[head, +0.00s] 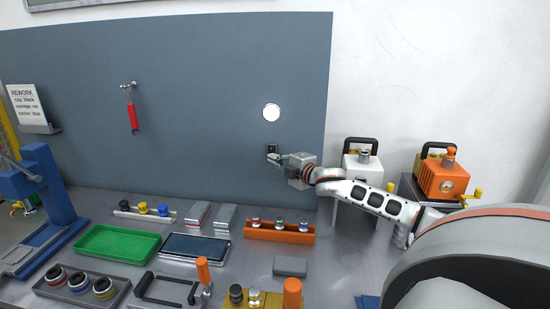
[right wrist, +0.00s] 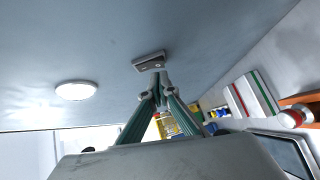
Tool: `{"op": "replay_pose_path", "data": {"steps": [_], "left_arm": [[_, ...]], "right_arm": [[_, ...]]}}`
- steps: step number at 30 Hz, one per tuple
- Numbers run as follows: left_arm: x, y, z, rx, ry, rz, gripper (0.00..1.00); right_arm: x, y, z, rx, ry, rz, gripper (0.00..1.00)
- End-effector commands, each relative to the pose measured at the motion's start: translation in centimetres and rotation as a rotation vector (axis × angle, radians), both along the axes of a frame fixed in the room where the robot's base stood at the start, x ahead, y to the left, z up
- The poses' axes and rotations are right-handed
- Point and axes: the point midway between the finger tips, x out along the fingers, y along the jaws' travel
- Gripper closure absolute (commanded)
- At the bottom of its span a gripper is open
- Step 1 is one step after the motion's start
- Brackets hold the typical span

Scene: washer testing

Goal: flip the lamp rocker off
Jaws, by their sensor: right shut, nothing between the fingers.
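The lamp rocker (head: 272,149) is a small dark switch on the blue-grey wall panel. It also shows in the right wrist view (right wrist: 149,61) as a small grey-edged plate. The round white lamp (head: 271,112) is above it on the panel and looks bright; it shows at the left in the right wrist view (right wrist: 76,91), with a pale glow on the panel beside it. My right gripper (head: 272,158) is shut and empty, its fingertips at the lower edge of the rocker. I cannot tell whether they touch it. My left gripper is out of view.
Below the panel, the bench holds an orange rack (head: 280,236), a green tray (head: 117,243) and a dark-screened tablet-like tray (head: 195,247). White (head: 360,168) and orange (head: 442,180) machines stand right of the panel. A red-handled tool (head: 132,117) hangs on the panel's left.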

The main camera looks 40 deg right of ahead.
Motion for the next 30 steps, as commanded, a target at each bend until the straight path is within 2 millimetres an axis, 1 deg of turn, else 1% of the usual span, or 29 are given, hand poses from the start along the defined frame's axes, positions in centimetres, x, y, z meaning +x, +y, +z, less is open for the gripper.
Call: {"op": "replay_pose_path", "data": {"steps": [6,17,21,25,27,30], "left_arm": [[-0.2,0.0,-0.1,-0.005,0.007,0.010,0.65],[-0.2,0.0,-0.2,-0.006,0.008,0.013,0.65],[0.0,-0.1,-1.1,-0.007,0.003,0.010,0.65],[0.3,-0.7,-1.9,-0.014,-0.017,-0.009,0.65],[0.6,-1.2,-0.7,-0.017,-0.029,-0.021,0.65],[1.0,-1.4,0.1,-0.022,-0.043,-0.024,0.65]], "right_arm": [[0.6,-0.8,-0.1,0.000,-0.001,0.000,1.00],[0.7,-0.8,-0.2,-0.001,-0.002,0.001,1.00],[0.8,-1.0,-0.6,-0.020,-0.022,0.001,1.00],[1.1,-1.3,-1.1,-0.066,-0.057,0.000,1.00],[1.1,-1.3,-0.5,-0.068,-0.056,0.001,1.00],[1.1,-1.3,-0.3,-0.068,-0.057,0.001,1.00]]}}
